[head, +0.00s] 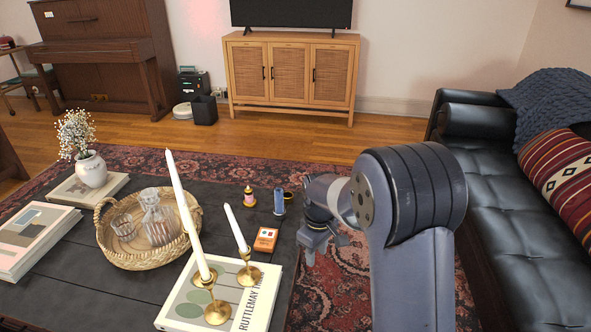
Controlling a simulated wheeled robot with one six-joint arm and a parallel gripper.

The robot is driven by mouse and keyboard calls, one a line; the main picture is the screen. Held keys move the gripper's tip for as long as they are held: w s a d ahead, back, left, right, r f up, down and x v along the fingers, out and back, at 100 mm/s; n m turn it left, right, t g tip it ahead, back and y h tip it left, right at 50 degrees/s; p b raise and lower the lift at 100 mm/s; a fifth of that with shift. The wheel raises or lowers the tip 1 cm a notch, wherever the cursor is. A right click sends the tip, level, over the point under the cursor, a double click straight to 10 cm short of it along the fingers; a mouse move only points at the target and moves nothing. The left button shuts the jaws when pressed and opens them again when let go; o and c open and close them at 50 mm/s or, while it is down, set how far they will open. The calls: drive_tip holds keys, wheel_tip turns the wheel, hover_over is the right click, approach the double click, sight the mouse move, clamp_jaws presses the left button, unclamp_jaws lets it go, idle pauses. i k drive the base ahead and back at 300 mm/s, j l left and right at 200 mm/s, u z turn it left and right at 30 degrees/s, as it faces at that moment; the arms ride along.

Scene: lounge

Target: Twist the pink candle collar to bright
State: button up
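A small candle with a pink body (249,198) and a gold base and top stands near the far right corner of the dark coffee table. Its collar is too small to make out in detail, and I cannot tell its setting. My gripper (325,250) hangs just beyond the table's right edge, to the right of the pink candle and lower in the picture. Its fingers look spread apart, with nothing seen between them. It is apart from the candle.
A blue candle (279,201) and a small dark-gold cup (288,197) stand between the pink candle and my arm. An orange box (266,239) lies nearer. Tall white candles in brass holders stand in front. A wicker tray (107,236) is left; a black sofa (500,210) is right.

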sight(249, 191)
drive_tip(key=i+l, duration=0.2)
drive_tip(key=i, duration=0.3)
drive_tip(key=i+l, duration=0.2)
drive_tip(key=i, duration=0.3)
drive_tip(key=i+l, duration=0.25)
drive_tip(key=i, duration=0.25)
drive_tip(key=i+u, duration=0.25)
drive_tip(key=u, duration=0.2)
drive_tip(key=i+l+u, duration=0.2)
drive_tip(key=u, duration=0.3)
drive_tip(key=i+l+u, duration=0.2)
drive_tip(key=u, duration=0.25)
drive_tip(key=i+l+u, duration=0.15)
drive_tip(key=l+u, duration=0.2)
drive_tip(key=u, duration=0.15)
drive_tip(key=i+l+u, duration=0.1)
drive_tip(key=l+u, duration=0.65)
drive_tip(key=l, duration=0.15)
